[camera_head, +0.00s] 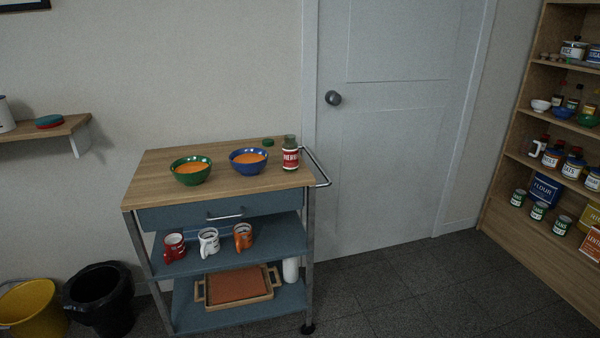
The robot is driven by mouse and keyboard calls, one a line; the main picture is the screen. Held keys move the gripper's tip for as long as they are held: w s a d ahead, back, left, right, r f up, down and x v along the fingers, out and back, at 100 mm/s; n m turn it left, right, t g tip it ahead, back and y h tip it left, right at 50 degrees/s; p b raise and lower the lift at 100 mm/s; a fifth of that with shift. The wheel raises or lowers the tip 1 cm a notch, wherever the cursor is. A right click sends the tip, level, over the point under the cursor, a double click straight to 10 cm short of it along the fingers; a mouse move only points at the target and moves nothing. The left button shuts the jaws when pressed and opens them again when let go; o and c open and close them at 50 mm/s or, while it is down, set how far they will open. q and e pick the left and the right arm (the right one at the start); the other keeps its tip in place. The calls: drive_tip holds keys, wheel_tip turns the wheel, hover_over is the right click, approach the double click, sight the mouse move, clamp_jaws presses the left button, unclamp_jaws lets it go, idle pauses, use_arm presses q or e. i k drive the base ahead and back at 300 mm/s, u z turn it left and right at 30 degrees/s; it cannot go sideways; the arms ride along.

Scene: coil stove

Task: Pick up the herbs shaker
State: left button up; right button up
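The herbs shaker (290,155) stands upright on the wooden top of a kitchen cart (150,188), near its right end. It has a red label reading "HERBS" and a dark greenish top. A small green lid-like disc (268,142) lies behind it to the left. A blue bowl (249,161) with orange contents stands just left of the shaker. A green bowl (191,170) with orange contents stands further left. Neither of my grippers is in view.
The cart has a metal side handle (318,166), mugs (208,241) on its middle shelf and a tray (238,288) below. A black bin (98,298) and a yellow bucket (32,308) stand left. A stocked shelf unit (508,178) stands right. Floor right of the cart is clear.

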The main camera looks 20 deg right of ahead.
sight(290, 145)
drive_tip(key=z, duration=0.4)
drive_tip(key=k, duration=0.3)
drive_tip(key=u, duration=1.25)
drive_tip(key=i, duration=0.95)
drive_tip(key=z, duration=0.1)
